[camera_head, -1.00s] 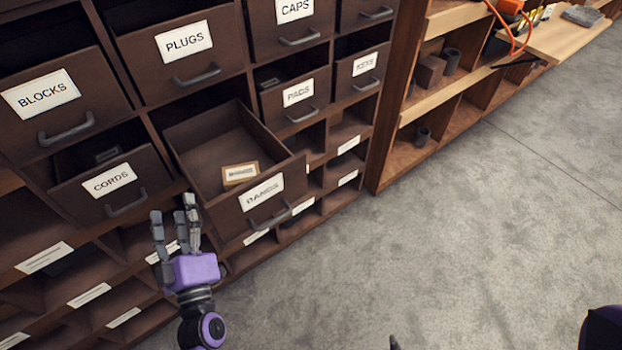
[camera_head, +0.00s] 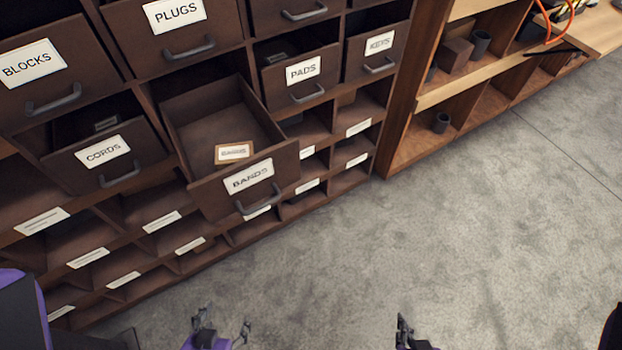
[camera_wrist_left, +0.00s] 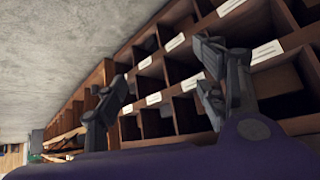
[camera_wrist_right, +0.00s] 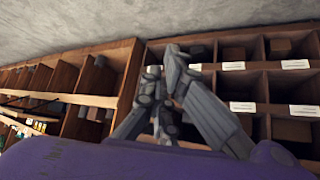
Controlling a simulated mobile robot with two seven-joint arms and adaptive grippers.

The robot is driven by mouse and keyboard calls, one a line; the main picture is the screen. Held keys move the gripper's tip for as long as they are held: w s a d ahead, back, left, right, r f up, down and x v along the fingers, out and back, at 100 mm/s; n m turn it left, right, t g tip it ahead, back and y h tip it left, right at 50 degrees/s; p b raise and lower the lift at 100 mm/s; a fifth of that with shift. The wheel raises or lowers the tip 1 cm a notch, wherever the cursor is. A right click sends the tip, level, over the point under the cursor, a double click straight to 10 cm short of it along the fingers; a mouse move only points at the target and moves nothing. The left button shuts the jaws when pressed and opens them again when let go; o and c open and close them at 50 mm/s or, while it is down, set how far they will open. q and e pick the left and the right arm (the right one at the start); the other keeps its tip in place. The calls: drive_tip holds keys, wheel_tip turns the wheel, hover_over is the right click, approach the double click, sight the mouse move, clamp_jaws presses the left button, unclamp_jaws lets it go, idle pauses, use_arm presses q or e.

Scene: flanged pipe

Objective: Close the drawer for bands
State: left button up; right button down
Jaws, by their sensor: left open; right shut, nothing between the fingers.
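The bands drawer (camera_head: 250,178) is pulled well out of the dark cabinet in the head view. It carries a white BANDS label and a grey bar handle (camera_head: 259,203). A small labelled box (camera_head: 234,152) lies inside it. My left gripper (camera_head: 224,322) is open and empty at the bottom of the head view, below and apart from the drawer. It also shows in the left wrist view (camera_wrist_left: 170,95), facing the lower cubbies. My right gripper (camera_head: 404,330) is partly in view at the bottom edge. In the right wrist view its fingers (camera_wrist_right: 168,75) are together and hold nothing.
The cords drawer (camera_head: 105,155) beside it is partly out, as is the pads drawer (camera_head: 300,75). Open labelled cubbies (camera_head: 165,220) lie below. A lighter wooden shelf (camera_head: 465,100) stands at right. Grey floor (camera_head: 480,230) in front is clear.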

drive_tip(key=w+n+t+b, duration=0.2)
drive_tip(key=w+b, duration=0.1)
drive_tip(key=w, duration=0.6)
drive_tip(key=w+a+r+n+t+y+b, duration=0.1)
drive_tip(key=w+r+n+t+y+b, duration=0.2)
drive_tip(key=w+r+n, duration=0.55)
drive_tip(key=w+a+r+n+t+y+b, duration=0.1)
drive_tip(key=w+r+n+t+y+b, duration=0.3)
drive_tip(key=w, duration=0.7)
drive_tip(key=s+a+r+n+g+y+b, duration=0.1)
drive_tip(key=s+a+r+n+g+y, duration=0.1)
drive_tip(key=a+r+n+g+y, duration=1)
drive_tip(key=s+f+n+g+h, duration=0.1)
drive_tip(key=s+f+n+g, duration=0.15)
drive_tip(key=s+n, duration=0.4)
use_arm(q)
drive_tip(key=s+f+g+p, duration=0.1)
drive_tip(key=s+f+p, duration=0.1)
drive_tip(key=f, duration=0.7)
drive_tip(key=shift+s+f, duration=0.25)
drive_tip(key=shift+s, duration=0.35)
use_arm(e)
drive_tip(key=w+a+f, duration=0.1)
drive_tip(key=w+a, duration=0.5)
drive_tip(key=a, duration=0.6)
drive_tip(key=shift+t, duration=0.35)
